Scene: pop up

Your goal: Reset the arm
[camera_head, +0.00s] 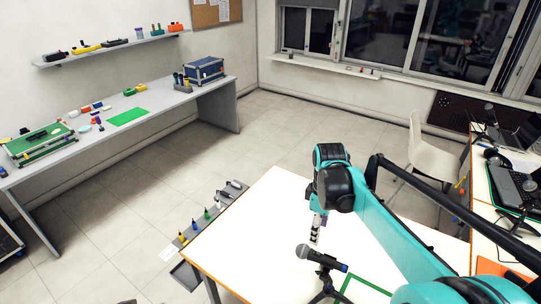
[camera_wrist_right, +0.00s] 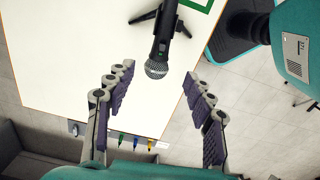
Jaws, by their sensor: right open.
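My right arm (camera_head: 385,225) is teal and black and reaches over the white table from the lower right in the head view. My right gripper (camera_wrist_right: 160,108) is open and empty in the right wrist view, its two purple-padded fingers spread wide apart. In the head view the gripper (camera_head: 317,228) is mostly hidden under the wrist. A black microphone (camera_head: 322,258) with a grey mesh head rests on a small tripod on the table. It also shows in the right wrist view (camera_wrist_right: 162,45), beyond the fingertips and apart from them. My left gripper is not in view.
The white table (camera_head: 250,232) is mostly clear, with a green frame (camera_head: 365,285) near the microphone. A tool rack (camera_head: 212,210) with several coloured items runs along its left edge. A chair (camera_head: 425,150) and a cluttered desk (camera_head: 490,200) stand to the right. A grey workbench (camera_head: 165,105) lines the left wall.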

